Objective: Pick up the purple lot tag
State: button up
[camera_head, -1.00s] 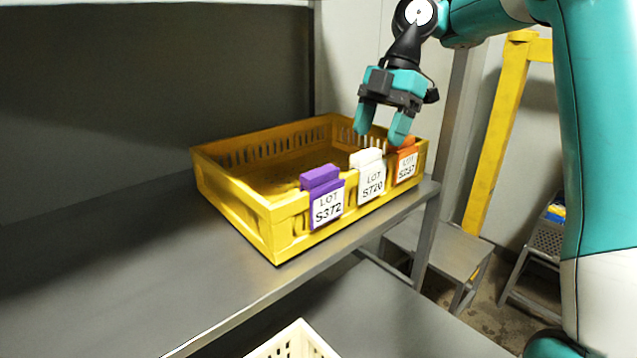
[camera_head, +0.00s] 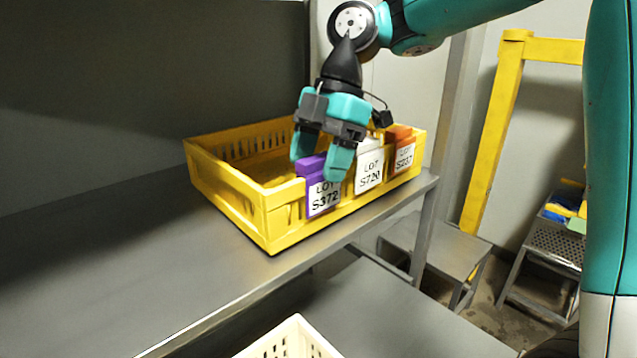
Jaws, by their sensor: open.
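The purple lot tag (camera_head: 318,198), with a white label reading LOT S372, hangs on the front rim of the yellow crate (camera_head: 228,187). My gripper (camera_head: 319,170) points down with its two teal fingers open at the tag's top. One finger is on the crate's inner side and the other is in front, overlapping the label's right edge in the picture. Part of the tag's top is hidden by the fingers. I cannot tell whether the fingers touch it.
The white lot tag S720 (camera_head: 369,171) and the orange lot tag S237 (camera_head: 403,154) hang on the same rim to the right. The crate stands on a grey shelf (camera_head: 150,265). A cream basket (camera_head: 300,340) is below. The shelf is bare left of the crate.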

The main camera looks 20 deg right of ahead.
jog(key=shift+f, duration=0.25)
jog(key=c, duration=1)
jog(key=shift+r, duration=0.1)
